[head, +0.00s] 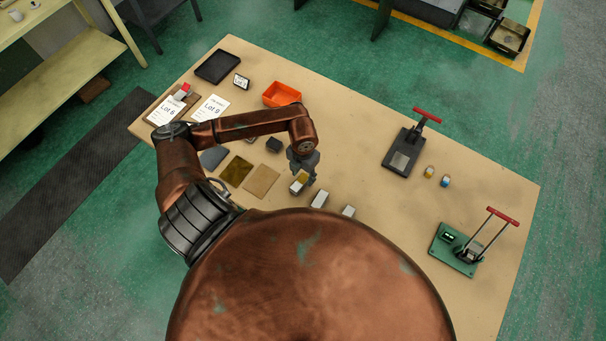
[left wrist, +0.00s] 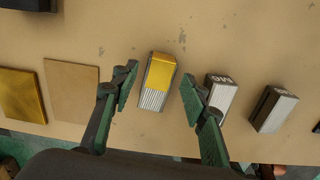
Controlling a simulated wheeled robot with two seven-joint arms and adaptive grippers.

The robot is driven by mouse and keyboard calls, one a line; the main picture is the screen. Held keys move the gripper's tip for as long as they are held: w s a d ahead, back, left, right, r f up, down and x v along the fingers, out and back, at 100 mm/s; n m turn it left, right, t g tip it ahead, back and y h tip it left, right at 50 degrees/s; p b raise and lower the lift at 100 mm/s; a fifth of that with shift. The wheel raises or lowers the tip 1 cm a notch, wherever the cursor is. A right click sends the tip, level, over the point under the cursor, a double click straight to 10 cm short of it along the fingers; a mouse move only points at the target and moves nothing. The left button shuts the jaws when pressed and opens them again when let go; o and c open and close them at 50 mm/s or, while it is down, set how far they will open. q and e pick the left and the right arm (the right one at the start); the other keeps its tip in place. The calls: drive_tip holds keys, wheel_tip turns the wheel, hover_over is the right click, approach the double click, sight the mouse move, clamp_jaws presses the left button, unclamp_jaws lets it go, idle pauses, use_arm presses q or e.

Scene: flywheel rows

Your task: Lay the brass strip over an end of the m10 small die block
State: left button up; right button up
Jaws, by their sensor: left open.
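A silver block with ribbed sides (left wrist: 153,99) lies in the middle of the left wrist view. A yellow brass strip (left wrist: 160,72) covers its far end. In the left wrist view my left gripper (left wrist: 158,87) is open, one finger on each side of the block, with gaps between. Two similar blocks, a lettered one (left wrist: 221,96) and another (left wrist: 273,109), lie to the right. I cannot tell which is the M10 block. My right gripper is not in view.
A brass-coloured sheet (head: 236,171) and a tan sheet (head: 262,181) lie left of the blocks. An orange bin (head: 281,94) stands behind. A dark press (head: 404,150) and a green press (head: 459,250) stand right. The table between the blocks and dark press is clear.

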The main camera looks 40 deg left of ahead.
sight(303, 178)
use_arm(q)
drive_tip(key=shift+r, duration=0.1)
wheel_tip(303, 178, up, 12)
idle(0.5)
idle(0.6)
